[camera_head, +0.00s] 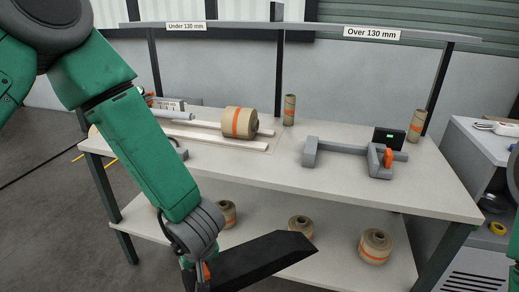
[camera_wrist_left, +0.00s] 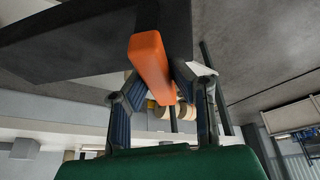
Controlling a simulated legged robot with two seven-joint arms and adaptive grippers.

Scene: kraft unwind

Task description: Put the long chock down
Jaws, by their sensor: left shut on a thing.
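The long chock (camera_head: 265,260) is a black wedge with an orange handle, in front of the workbench in the head view. In the left wrist view its black body (camera_wrist_left: 80,42) spans the top and its orange handle (camera_wrist_left: 150,65) points between my fingers. My left gripper (camera_head: 202,274) is shut on the orange handle and holds the chock in front of the bench's lower shelf. Part of the handle is hidden by the gripper in the head view. My right gripper is not in view; only a sliver of green arm shows at the right edge.
The workbench (camera_head: 440,203) carries a kraft roll (camera_head: 239,122) on pale rails, two upright rolls, and a grey fixture (camera_head: 345,148) with an orange part. Its lower shelf (camera_head: 335,277) holds three rolls. A grey cabinet (camera_head: 480,150) stands at the right. Open floor (camera_head: 60,215) lies left.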

